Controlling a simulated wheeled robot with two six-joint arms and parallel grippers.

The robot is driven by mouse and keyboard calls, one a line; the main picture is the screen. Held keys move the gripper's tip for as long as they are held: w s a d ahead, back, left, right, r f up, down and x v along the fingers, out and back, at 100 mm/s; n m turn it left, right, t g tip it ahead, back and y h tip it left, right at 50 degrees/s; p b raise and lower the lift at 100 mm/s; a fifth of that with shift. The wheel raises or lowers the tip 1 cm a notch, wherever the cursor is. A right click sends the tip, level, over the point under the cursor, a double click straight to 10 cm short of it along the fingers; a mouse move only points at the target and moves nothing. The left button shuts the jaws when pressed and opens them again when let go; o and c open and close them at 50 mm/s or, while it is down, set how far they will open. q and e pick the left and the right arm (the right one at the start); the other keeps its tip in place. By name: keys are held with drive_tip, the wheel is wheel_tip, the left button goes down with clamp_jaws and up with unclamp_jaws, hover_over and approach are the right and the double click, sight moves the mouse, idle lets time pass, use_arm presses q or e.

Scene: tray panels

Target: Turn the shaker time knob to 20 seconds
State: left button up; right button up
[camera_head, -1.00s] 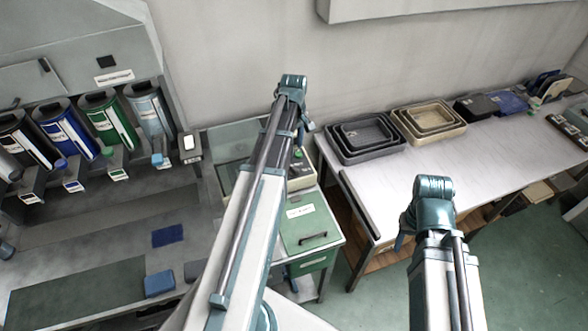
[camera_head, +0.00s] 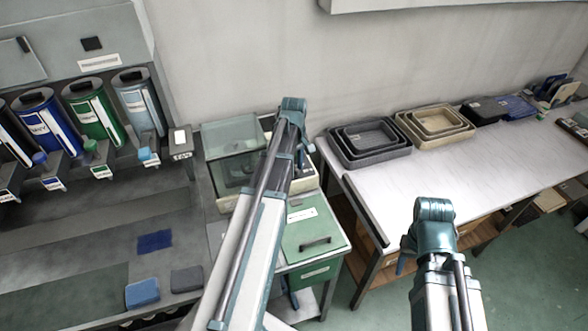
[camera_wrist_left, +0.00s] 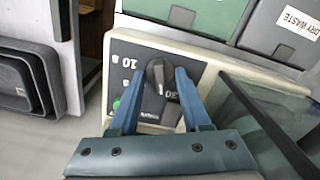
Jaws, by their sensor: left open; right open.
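The black shaker time knob (camera_wrist_left: 157,72) sits on a cream panel (camera_wrist_left: 208,72) in the left wrist view, with dial markings inverted. A "10" reads beside it and a "30" partly shows below; its exact setting is unclear. My left gripper (camera_wrist_left: 164,77) is open, its blue fingers on either side of the knob; contact cannot be told. In the head view the shaker's cream body (camera_head: 308,180) is partly behind my left arm, which hides the knob. My right gripper (camera_head: 403,263) is mostly hidden behind its own arm, away from the shaker.
A clear-lidded box (camera_head: 233,150) adjoins the cream body. A green bin cabinet (camera_head: 314,237) stands in front. Grey trays (camera_head: 368,142) and beige trays (camera_head: 436,122) lie on the right table (camera_head: 400,182). Colored dispensers (camera_head: 95,113) line the left.

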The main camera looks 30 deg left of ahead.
use_arm(q)
clamp_jaws()
drive_tip(key=shift+m, duration=0.3)
drive_tip(key=m, duration=0.4)
drive_tip(key=shift+m, duration=0.3)
drive_tip(key=m, duration=0.5)
drive_tip(key=shift+m, duration=0.4)
idle(0.4)
unclamp_jaws()
